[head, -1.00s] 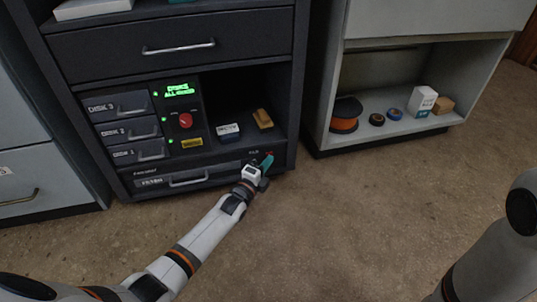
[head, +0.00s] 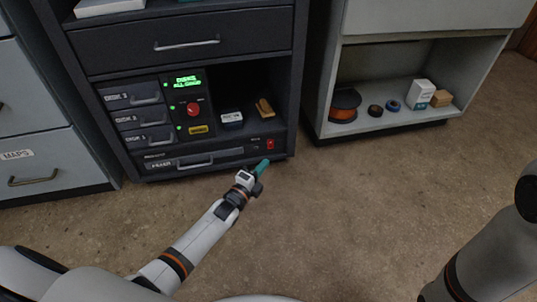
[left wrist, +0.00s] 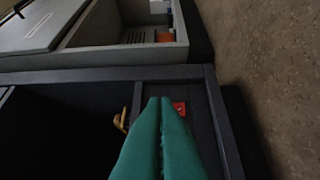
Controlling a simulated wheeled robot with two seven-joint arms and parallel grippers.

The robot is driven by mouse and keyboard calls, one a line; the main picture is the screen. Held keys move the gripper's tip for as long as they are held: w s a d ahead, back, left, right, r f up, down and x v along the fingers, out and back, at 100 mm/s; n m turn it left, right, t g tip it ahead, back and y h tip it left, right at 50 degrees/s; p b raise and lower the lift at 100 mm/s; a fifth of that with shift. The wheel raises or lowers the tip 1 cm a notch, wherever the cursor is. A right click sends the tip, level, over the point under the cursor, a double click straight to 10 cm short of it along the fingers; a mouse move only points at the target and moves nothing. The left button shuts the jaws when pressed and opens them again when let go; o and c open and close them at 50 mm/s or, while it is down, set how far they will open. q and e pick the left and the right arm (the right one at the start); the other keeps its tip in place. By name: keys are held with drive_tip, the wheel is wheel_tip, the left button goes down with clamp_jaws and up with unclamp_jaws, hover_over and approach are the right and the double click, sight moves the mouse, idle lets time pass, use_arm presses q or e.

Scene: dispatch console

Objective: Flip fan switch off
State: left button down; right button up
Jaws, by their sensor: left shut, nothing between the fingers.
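The fan switch (head: 270,144) is a small red rocker at the right end of the dark console's lower panel, beside a small label. It also shows in the left wrist view (left wrist: 179,108), just right of the fingertips. Which way the rocker is tilted is too small to tell. My left gripper (head: 264,164) has teal fingers, shut with nothing between them. It is just below and in front of the switch, apart from it in the head view. The fingers also fill the lower middle of the left wrist view (left wrist: 160,102). My right gripper is out of view.
The console (head: 293,90) holds disk drawers, a red knob (head: 193,109), a lit green display (head: 186,81) and a filler panel (head: 195,161). A yellowish block (head: 265,108) lies in its open bay. An open grey shelf with an orange spool (head: 344,105) stands right. The floor is clear.

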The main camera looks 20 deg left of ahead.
use_arm(q)
drive_tip(key=shift+s+a+r+p, duration=0.15)
drive_tip(key=shift+s+p, duration=0.25)
drive_tip(key=shift+s, duration=0.4)
drive_tip(key=shift+s+a+p, duration=0.2)
drive_tip(key=shift+s+p, duration=0.15)
drive_tip(key=shift+s, duration=0.45)
drive_tip(key=shift+s+a+r+p, duration=0.15)
drive_tip(key=shift+s+p, duration=0.25)
drive_tip(key=shift+s, duration=0.4)
drive_tip(key=shift+f, duration=0.1)
